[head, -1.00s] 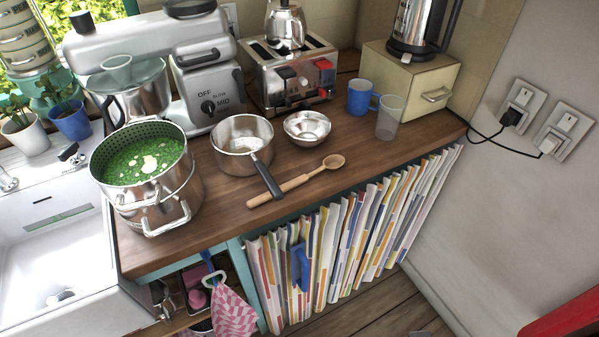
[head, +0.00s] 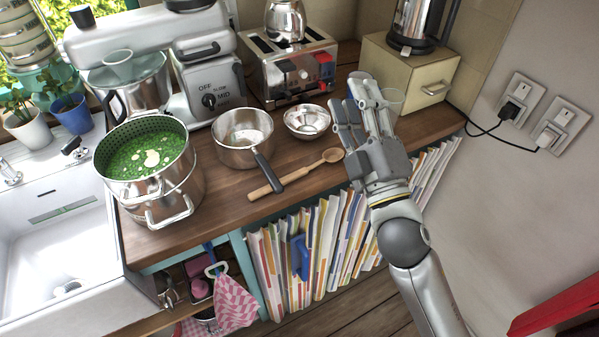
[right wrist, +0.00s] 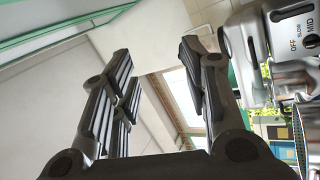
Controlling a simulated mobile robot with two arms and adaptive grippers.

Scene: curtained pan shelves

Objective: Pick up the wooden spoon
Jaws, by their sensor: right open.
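The wooden spoon (head: 300,173) lies on the wooden counter (head: 222,210) near its front edge, its bowl toward the right and its handle toward the left. The black handle of the steel saucepan (head: 238,157) reaches down to the spoon's handle; I cannot tell whether they touch. My right gripper (head: 358,106) is open and empty, above the counter to the right of the spoon's bowl, fingers pointing up in the picture. In the right wrist view its spread fingers (right wrist: 160,85) have nothing between them, and the spoon does not show. My left gripper is not in view.
A large steel pot (head: 178,190) with green food stands left of the saucepan. A small steel bowl (head: 307,122) sits behind the spoon. A toaster (head: 290,70) and a cream box (head: 410,70) stand at the back. The blue mug is mostly hidden behind my fingers.

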